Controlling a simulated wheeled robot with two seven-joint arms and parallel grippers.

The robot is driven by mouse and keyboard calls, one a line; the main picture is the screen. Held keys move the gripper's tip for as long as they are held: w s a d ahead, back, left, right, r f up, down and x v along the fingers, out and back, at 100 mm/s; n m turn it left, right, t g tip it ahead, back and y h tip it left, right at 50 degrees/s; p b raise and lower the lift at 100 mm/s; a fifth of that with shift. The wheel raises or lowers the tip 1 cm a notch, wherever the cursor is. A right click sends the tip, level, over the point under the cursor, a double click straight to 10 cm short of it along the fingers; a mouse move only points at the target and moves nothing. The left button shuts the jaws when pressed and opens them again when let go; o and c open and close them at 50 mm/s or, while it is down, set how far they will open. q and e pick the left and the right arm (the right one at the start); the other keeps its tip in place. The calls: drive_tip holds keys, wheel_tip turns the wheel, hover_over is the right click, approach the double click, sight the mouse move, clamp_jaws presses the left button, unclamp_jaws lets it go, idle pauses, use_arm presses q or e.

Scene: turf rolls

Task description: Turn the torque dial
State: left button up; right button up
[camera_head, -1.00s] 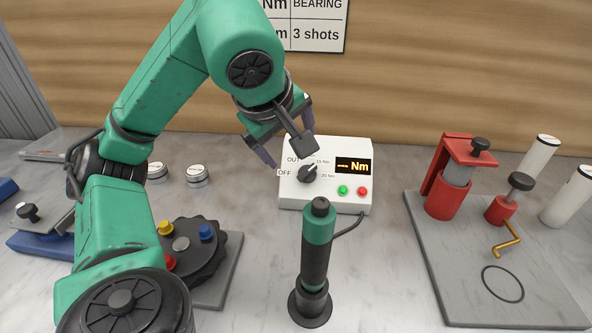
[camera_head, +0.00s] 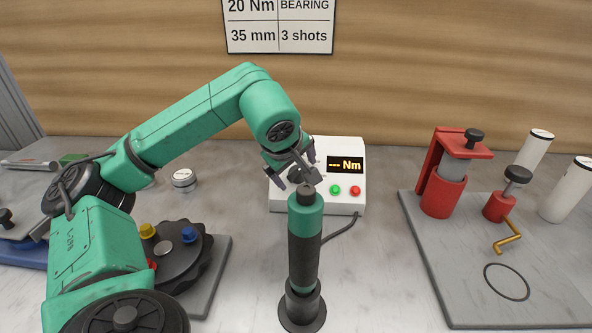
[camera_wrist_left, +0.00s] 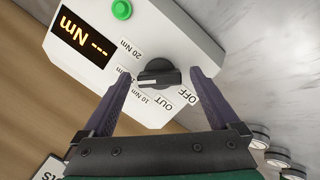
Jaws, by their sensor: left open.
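The torque dial (camera_wrist_left: 161,74) is a black knob with a white mark, on a white control box (camera_head: 340,203). In the left wrist view the mark is at the knob's left end, among the labels 20 Nm, 10 Nm, OUT and OFF; which one it points at I cannot tell. The box's display (camera_head: 345,165) reads "--- Nm". My left gripper (camera_head: 299,177) is open over the dial; in the left wrist view its fingers (camera_wrist_left: 160,76) stand on either side of the knob, with no clear contact. In the head view the gripper mostly hides the dial. My right gripper is not in view.
A green-topped black tool (camera_head: 305,250) stands upright just in front of the box. Green and red buttons sit right of the dial. A round dark fixture (camera_head: 180,262) is at left, a grey board with red fixtures (camera_head: 455,285) at right. A wall sign (camera_head: 279,24) reads 20 Nm.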

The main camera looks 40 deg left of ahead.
use_arm(q)
drive_tip(key=c, duration=1.4)
drive_tip(key=shift+r, duration=0.1)
drive_tip(key=shift+m+p, duration=0.4)
drive_tip(key=shift+p, duration=0.15)
drive_tip(key=m+p, duration=0.3)
drive_tip(key=shift+d+r+g+p, duration=0.1)
drive_tip(key=shift+r+g+p, duration=0.05)
drive_tip(key=shift+g+p, duration=0.2)
drive_tip(key=m+p, duration=0.2)
drive_tip(key=m, duration=0.1)
drive_tip(key=shift+g+y+p, duration=0.25)
drive_tip(key=shift+y+p, duration=0.05)
drive_tip(key=shift+p, duration=0.05)
drive_tip(key=shift+f+m+p, duration=0.2)
drive_tip(key=shift+m+p, duration=0.25)
drive_tip(key=shift+m, duration=0.25)
drive_tip(key=shift+f, duration=0.1)
